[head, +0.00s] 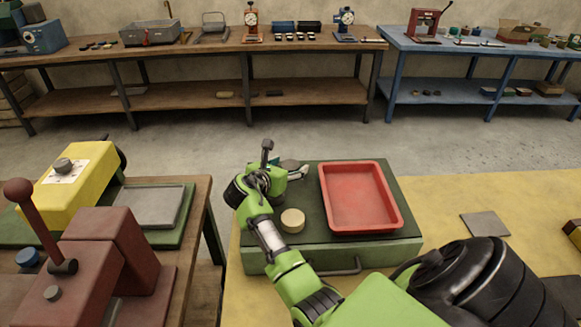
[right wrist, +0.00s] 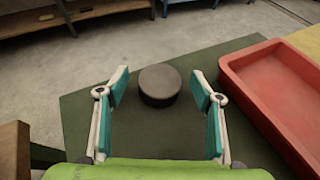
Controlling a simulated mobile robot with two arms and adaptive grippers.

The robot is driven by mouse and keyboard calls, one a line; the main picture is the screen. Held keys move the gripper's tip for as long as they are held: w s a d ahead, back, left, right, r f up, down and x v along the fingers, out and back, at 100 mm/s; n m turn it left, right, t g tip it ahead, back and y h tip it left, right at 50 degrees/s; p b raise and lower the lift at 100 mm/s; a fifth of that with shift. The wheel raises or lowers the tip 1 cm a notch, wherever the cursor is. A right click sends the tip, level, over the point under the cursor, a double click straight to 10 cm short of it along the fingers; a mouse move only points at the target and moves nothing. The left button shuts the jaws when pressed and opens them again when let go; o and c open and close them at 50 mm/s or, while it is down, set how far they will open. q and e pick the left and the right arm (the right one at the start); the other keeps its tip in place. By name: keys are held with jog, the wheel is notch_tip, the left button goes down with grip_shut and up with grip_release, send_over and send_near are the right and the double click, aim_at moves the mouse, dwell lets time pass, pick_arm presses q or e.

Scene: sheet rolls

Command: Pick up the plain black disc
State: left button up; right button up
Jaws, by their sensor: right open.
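The plain black disc (right wrist: 160,84) lies flat on the dark green top of a box in the right wrist view. In the head view it shows only partly (head: 291,164), behind my right gripper (head: 285,161). My right gripper is open and empty, its two teal-padded fingers spread wide in the right wrist view (right wrist: 160,88). The disc lies midway between the fingers across, around or just past their tips, with a gap on both sides. My left gripper is not in view.
A red tray (head: 361,198) sits on the green box (head: 330,251), right of the disc. A cream disc (head: 292,219) lies on the near part of that box. A grey plate (head: 485,225) lies on the yellow table. A red lever press (head: 100,250) stands at left.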

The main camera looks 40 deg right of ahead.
jog(key=shift+r, duration=0.1)
jog(key=c, duration=1.2)
